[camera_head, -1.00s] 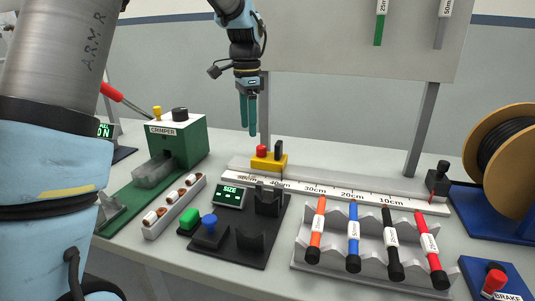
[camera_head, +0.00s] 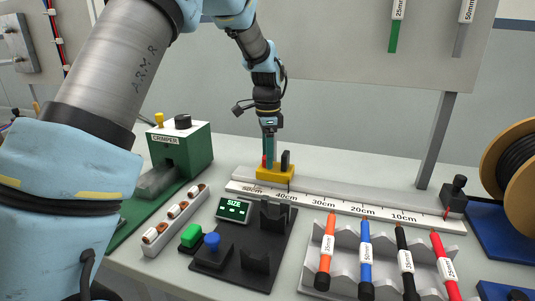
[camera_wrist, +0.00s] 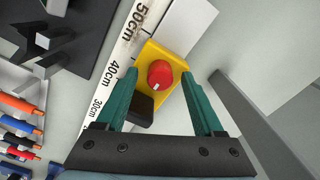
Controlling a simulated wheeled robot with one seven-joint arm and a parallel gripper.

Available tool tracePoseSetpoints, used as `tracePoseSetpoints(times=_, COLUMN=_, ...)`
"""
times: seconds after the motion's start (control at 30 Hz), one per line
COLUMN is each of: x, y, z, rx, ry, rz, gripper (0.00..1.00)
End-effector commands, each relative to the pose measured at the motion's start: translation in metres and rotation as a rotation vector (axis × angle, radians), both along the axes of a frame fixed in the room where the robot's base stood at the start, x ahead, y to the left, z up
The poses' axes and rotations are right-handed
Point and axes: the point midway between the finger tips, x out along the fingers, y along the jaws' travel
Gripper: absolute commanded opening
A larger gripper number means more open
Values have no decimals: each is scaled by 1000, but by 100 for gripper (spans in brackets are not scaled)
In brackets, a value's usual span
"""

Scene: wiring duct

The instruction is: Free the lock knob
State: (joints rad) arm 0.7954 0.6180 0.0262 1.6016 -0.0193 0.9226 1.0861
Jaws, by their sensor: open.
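The lock knob (camera_wrist: 161,74) is a red round knob with a small white mark, on top of a yellow slider block (camera_head: 269,174). The block sits on the ruled rail (camera_head: 335,201) near the 40cm mark. A black upright handle (camera_head: 285,160) stands beside the knob on the same block. My gripper (camera_wrist: 166,78) is open, with its teal fingers pointing down over the block. In the wrist view the red knob lies between the two fingers. In the head view the fingers (camera_head: 269,149) largely hide the knob. I cannot tell whether a finger touches it.
A green crimper (camera_head: 181,145) stands to the left. A black size fixture (camera_head: 245,246) with green and blue buttons is in front. A cable spool (camera_head: 515,140) is at far right.

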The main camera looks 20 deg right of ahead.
Motion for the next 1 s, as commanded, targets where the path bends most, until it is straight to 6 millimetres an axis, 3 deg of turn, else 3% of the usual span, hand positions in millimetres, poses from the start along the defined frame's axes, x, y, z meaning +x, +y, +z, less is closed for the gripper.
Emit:
tracePoseSetpoints(times=0.33, x=0, y=0, z=-3, rx=-1, ry=0, rz=0, gripper=67)
tracePoseSetpoints(times=0.9, x=0, y=0, z=-3, rx=0, ry=0, rz=0, gripper=3)
tracePoseSetpoints(times=1.0, x=0, y=0, z=-3, rx=0, ry=1, rz=0, gripper=0)
